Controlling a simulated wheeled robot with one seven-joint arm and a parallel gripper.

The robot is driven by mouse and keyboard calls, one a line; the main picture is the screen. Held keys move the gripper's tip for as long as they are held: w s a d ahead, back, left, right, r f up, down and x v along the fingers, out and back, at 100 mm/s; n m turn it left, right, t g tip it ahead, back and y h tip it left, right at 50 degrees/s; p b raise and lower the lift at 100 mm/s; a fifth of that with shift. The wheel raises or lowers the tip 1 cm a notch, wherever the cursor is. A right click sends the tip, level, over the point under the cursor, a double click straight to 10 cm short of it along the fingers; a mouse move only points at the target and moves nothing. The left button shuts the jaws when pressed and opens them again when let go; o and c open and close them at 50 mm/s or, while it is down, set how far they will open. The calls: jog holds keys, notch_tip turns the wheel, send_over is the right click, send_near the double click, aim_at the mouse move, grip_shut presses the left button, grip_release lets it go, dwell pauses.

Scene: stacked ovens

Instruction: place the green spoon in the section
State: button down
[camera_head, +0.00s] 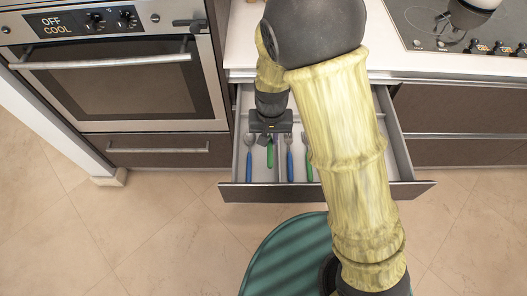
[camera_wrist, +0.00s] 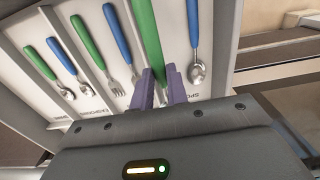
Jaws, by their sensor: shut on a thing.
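My gripper (camera_head: 270,134) reaches down into the open drawer. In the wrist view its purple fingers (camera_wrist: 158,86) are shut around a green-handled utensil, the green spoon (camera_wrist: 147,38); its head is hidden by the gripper. The green handle also shows below the gripper in the head view (camera_head: 270,154). A blue-handled spoon (camera_wrist: 194,30) lies beside it in the section marked with lettering that looks like "SPOONS"; it also shows in the head view (camera_head: 249,160). I cannot tell whether the green spoon touches the section floor.
The drawer (camera_head: 328,192) has dividers and holds a blue fork (camera_wrist: 118,40), a green fork (camera_wrist: 92,45) and more utensils at left in the wrist view. My arm covers the drawer's right part in the head view. An oven (camera_head: 130,85) stands left, a cooktop (camera_head: 440,25) right.

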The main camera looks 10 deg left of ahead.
aim_at(269, 147)
notch_tip(269, 147, down, 5)
jog(key=shift+b, duration=0.3)
jog(key=shift+f, duration=1.9)
jog(key=shift+f+b, duration=0.2)
jog(key=shift+b, duration=0.15)
jog(key=c, duration=1.7)
grip_release()
jog(key=shift+r, duration=0.1)
notch_tip(269, 147, up, 12)
jog(key=shift+r+p, duration=0.15)
jog(key=shift+p, duration=0.9)
